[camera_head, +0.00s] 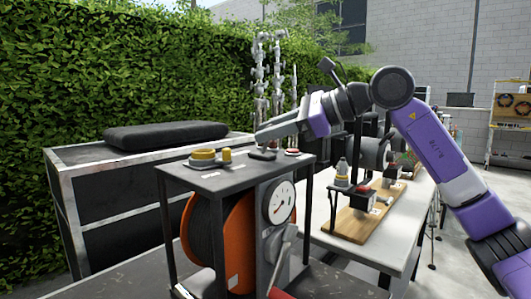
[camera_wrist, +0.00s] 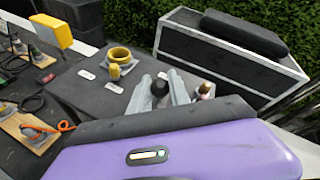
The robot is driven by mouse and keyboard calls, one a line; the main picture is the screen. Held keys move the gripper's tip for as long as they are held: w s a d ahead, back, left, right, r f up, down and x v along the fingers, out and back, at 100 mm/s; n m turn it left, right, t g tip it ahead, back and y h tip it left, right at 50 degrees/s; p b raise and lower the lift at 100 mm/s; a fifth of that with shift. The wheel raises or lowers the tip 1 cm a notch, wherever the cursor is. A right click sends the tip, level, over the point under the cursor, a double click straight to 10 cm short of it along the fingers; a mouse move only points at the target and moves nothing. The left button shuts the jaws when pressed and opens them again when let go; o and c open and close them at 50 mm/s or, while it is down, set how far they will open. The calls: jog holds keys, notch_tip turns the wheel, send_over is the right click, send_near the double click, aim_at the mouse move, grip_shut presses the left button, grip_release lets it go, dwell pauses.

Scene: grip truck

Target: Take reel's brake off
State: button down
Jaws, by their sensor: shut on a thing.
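The orange reel (camera_head: 238,240) sits in a dark frame with a flat grey top (camera_head: 213,180). A round gauge (camera_head: 279,203) and a grey lever (camera_head: 281,262) are on its side. My gripper (camera_head: 262,137) reaches down to the top from the right. In the wrist view, my gripper (camera_wrist: 160,78) has a dark round knob (camera_wrist: 159,87) between its fingers and is shut on it. A dark base (camera_head: 263,154) shows under the fingertips. I cannot tell whether this knob is the brake. A yellow ring knob (camera_wrist: 119,54) and a yellow peg (camera_wrist: 114,71) stand left of the fingers.
A small red-topped part (camera_head: 292,151) sits close right of the fingers. A grey case with a black cushion (camera_head: 165,134) stands behind, before a hedge. A white table (camera_head: 340,236) with a wooden board (camera_head: 357,222) and devices is to the right.

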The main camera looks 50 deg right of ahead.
jog(key=shift+s+f+t+b, duration=0.35)
jog(key=shift+t+b, duration=0.35)
jog(key=shift+b, duration=0.6)
jog(key=shift+r, duration=0.2)
jog(key=c, duration=1.2)
grip_release()
jog(key=shift+c, duration=0.2)
jog(key=shift+s, duration=0.1)
jog(key=v, duration=0.7)
jog(key=shift+s+d, duration=0.25)
jog(key=shift+s, duration=0.1)
jog(key=shift+f, duration=0.1)
